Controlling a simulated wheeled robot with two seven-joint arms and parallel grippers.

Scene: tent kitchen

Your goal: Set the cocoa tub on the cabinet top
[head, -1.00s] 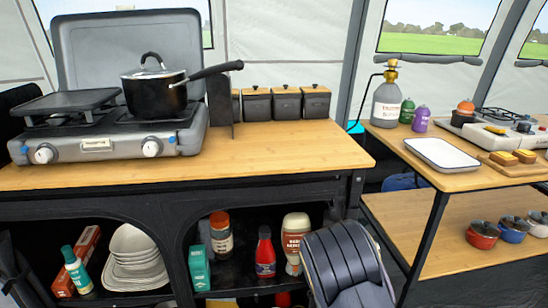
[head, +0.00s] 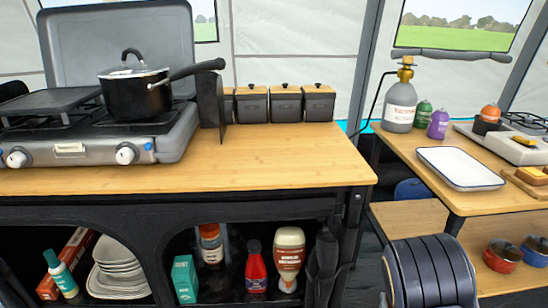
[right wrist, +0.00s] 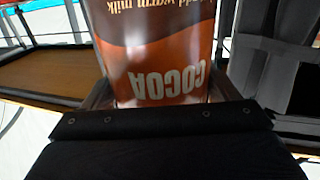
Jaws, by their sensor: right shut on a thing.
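The cocoa tub (right wrist: 160,55) fills the middle of the right wrist view, brown and orange with white lettering that reads upside down in that picture. My right gripper (right wrist: 160,104) is shut on it. In the head view neither the tub nor the right gripper's fingers show; only my dark arm is at lower right. The cabinet top (head: 285,160) is a light wooden surface across the left and middle of the head view. Its front right part is bare. My left gripper is not in view.
A camp stove (head: 60,135) with a black pot (head: 135,95) covers the cabinet top's left part. Several dark canisters (head: 285,105) line its back edge. Bottles and plates (head: 118,270) fill the shelves below. A side table (head: 425,185) with a white tray (head: 460,168) stands right.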

